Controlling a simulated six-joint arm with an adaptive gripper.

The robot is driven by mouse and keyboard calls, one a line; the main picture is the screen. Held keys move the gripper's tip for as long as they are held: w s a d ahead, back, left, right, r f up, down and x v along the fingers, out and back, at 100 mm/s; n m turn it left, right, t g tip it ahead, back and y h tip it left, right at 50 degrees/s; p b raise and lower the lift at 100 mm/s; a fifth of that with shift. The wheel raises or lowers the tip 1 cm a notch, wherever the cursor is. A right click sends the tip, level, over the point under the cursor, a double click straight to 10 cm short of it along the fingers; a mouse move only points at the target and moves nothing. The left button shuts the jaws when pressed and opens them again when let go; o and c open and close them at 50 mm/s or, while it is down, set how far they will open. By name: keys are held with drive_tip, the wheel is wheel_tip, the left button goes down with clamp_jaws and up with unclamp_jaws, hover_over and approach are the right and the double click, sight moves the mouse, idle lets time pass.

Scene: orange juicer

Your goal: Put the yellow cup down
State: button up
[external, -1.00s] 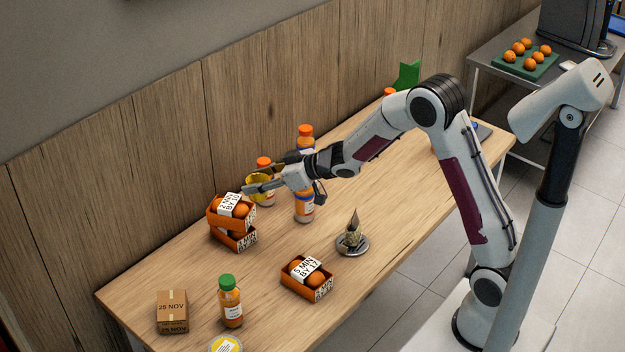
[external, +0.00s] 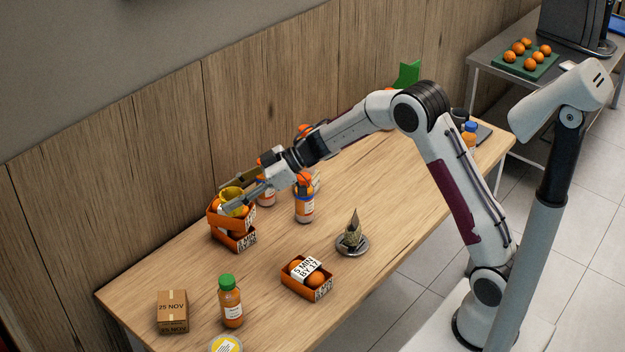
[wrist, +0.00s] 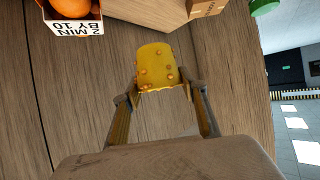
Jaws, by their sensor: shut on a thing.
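The yellow cup (wrist: 157,66) is between the fingers of my gripper (wrist: 160,95) in the wrist view, with small orange bits or spots on it. My gripper is shut on the cup. In the external view the cup (external: 231,195) appears in front of or above the stacked orange crates at the back left of the table, partly hidden by the gripper fingers (external: 243,190). I cannot tell its exact height above the table.
Stacked orange crates (external: 236,240) stand near the wall. Orange-capped bottles (external: 304,205) stand right of them. A juicer (external: 352,243), another crate (external: 318,293), a green-capped bottle (external: 231,308) and a cardboard box (external: 172,311) stand nearer the front. Bare wood (external: 190,265) lies left of the crates.

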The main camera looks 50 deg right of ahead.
drive_tip(key=s+a+f+n+g+y, duration=0.1)
drive_tip(key=s+f+n+g, duration=0.3)
drive_tip(key=f, duration=0.6)
drive_tip(key=shift+s+a+n+g+y, duration=0.15)
drive_tip(key=shift+s+n+g+y, duration=0.15)
drive_tip(key=shift+n+y, duration=0.3)
drive_tip(key=shift+f, duration=0.1)
drive_tip(key=shift+f, duration=3)
drive_tip(key=shift+f, duration=0.1)
drive_tip(key=shift+f, duration=1.8)
drive_tip(key=shift+f, duration=0.1)
